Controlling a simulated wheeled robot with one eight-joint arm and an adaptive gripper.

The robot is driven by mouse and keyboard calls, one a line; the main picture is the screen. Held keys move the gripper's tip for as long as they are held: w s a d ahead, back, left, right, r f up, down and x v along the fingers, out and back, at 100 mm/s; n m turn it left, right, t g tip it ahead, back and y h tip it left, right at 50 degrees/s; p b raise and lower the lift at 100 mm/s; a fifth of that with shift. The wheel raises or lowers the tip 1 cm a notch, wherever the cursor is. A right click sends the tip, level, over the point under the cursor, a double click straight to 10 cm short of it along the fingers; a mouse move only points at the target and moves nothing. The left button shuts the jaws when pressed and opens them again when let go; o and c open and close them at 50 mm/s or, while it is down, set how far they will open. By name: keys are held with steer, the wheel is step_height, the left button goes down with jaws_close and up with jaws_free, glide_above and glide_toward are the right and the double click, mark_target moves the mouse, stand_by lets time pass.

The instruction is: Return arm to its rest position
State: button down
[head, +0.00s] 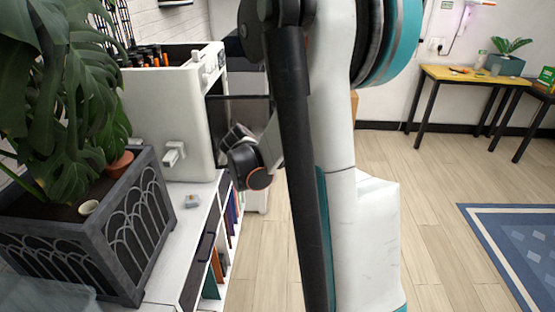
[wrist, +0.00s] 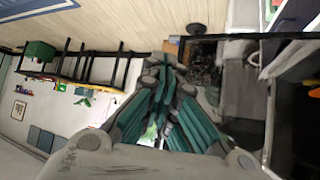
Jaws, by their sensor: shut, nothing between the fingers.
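My gripper (wrist: 168,70) shows in the wrist view with its teal-padded fingers drawn together. It is shut and holds nothing. In the head view my arm runs up and down through the middle of the picture and hides much of what is behind it. A dark jointed part of my arm shows beside the open front of a white box-shaped machine (head: 160,112). My fingers cannot be made out in the head view.
A dark planter (head: 120,235) with a large leafy plant stands on a white bookshelf (head: 197,222) at the left. A small object (head: 192,201) lies on the shelf top. A yellow table (head: 470,76) stands at the back right. The wooden floor beside the blue rug (head: 515,235) is clear.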

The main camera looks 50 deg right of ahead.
steer(key=s+p+v, duration=0.1)
steer(key=p+v, duration=0.1)
steer(key=v, duration=0.5)
steer(key=shift+s+d, duration=0.3)
steer(key=shift+r, duration=0.1)
